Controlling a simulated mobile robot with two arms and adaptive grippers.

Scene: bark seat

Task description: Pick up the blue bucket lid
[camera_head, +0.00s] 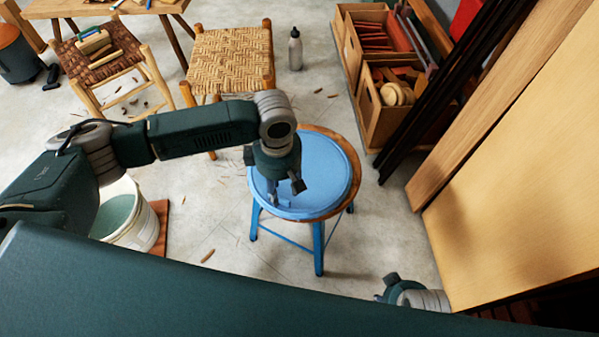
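The blue bucket lid (325,172) is a wide round disc. It lies flat on a round wooden-topped stool (319,245) with blue legs, and a rim of brown wood shows around it. My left gripper (284,190) points down over the left front part of the lid, at or just above its surface. A small blue raised piece shows by its fingertips. The fingers are small and dark, so I cannot tell whether they touch or grip anything. Part of my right gripper (390,287) shows low at the right, apart from the stool; its fingers are mostly hidden.
A white bucket (143,229) with greenish contents stands at the left on a brown board (160,222). Woven stools (232,60) and a bottle (295,48) stand behind. Wooden crates (376,125) and leaning panels (520,190) line the right. The floor around the blue stool is mostly clear.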

